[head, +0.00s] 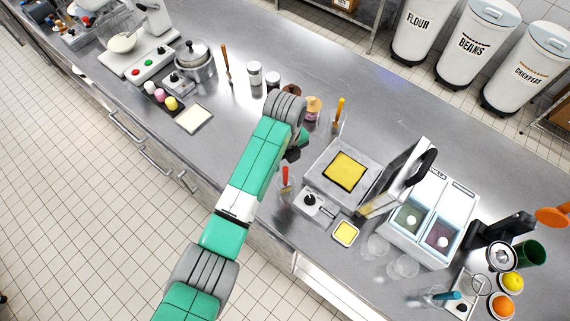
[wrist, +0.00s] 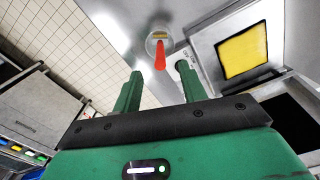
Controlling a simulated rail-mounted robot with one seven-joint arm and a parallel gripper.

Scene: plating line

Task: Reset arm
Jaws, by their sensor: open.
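My green arm reaches over the front edge of the counter in the head view. In the wrist view my gripper (wrist: 160,92) has its two green fingers apart with nothing held between them. Beyond the fingertips a clear cup (wrist: 158,40) holds a tool with a red handle (wrist: 160,56); they are apart from the fingers. In the head view the red handle (head: 285,176) stands just right of my arm. The fingers are mostly hidden by the wrist there.
Right of the arm is an open press (head: 318,180) with a yellow square (head: 344,171) on its plate and a raised lid (head: 400,178). A white two-well dispenser (head: 432,215) and clear cups (head: 404,265) stand farther right. Jars (head: 254,74) and a pot (head: 195,62) stand behind. Open floor lies in front.

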